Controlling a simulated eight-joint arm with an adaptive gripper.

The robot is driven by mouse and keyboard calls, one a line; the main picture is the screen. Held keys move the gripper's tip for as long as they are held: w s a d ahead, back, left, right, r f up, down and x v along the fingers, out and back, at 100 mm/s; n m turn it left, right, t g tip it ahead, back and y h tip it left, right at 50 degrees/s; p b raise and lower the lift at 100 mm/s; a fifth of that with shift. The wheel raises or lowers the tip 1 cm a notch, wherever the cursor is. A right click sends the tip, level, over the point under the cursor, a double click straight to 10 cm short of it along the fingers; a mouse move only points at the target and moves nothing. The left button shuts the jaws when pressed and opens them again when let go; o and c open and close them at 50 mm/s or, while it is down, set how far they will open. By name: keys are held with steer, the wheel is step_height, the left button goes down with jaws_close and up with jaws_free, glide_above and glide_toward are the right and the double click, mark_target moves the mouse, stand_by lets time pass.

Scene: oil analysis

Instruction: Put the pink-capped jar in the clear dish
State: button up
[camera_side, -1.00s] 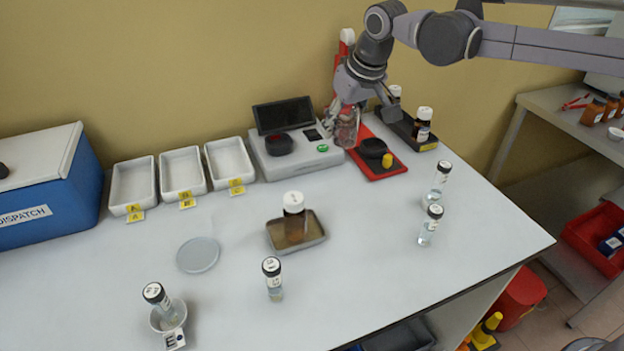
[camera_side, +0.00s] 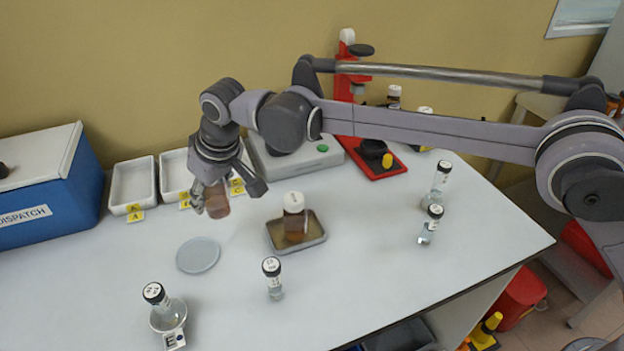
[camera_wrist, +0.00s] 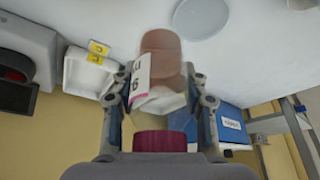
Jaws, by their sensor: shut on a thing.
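The pink-capped jar (camera_side: 217,202) hangs from my gripper (camera_side: 225,186), above the table in front of the white trays. In the wrist view, my gripper (camera_wrist: 163,100) is shut on the jar's middle. The jar's brownish-pink body (camera_wrist: 160,45) points away from the palm, with a white label on its side. Its pink cap (camera_wrist: 160,140) is close to the palm. The clear dish (camera_side: 198,255) is a flat round disc lying empty on the table, below and in front of the jar. It also shows in the wrist view (camera_wrist: 200,15), beyond the jar and apart from it.
A brown jar with a white cap (camera_side: 294,203) stands in a shallow tray (camera_side: 318,232) right of the dish. Black-capped vials stand in front (camera_side: 272,280), at lower left (camera_side: 155,295) and at right (camera_side: 430,225). White trays (camera_side: 132,180) and a blue box (camera_side: 75,190) are behind left.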

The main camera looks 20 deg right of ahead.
steer(key=a+f, duration=0.1)
steer(key=a, duration=0.1)
steer(key=s+a+f, duration=0.1)
steer(key=a, duration=0.1)
steer(key=a+f, duration=0.1)
steer(key=a, duration=0.1)
steer(key=shift+s+a+f, duration=0.1)
steer(key=shift+s+f, duration=0.15)
steer(key=shift+f, duration=0.15)
steer(key=shift+a+f, duration=0.1)
steer(key=shift+f, duration=2)
steer(key=shift+f, duration=0.15)
steer(key=o, duration=1.2)
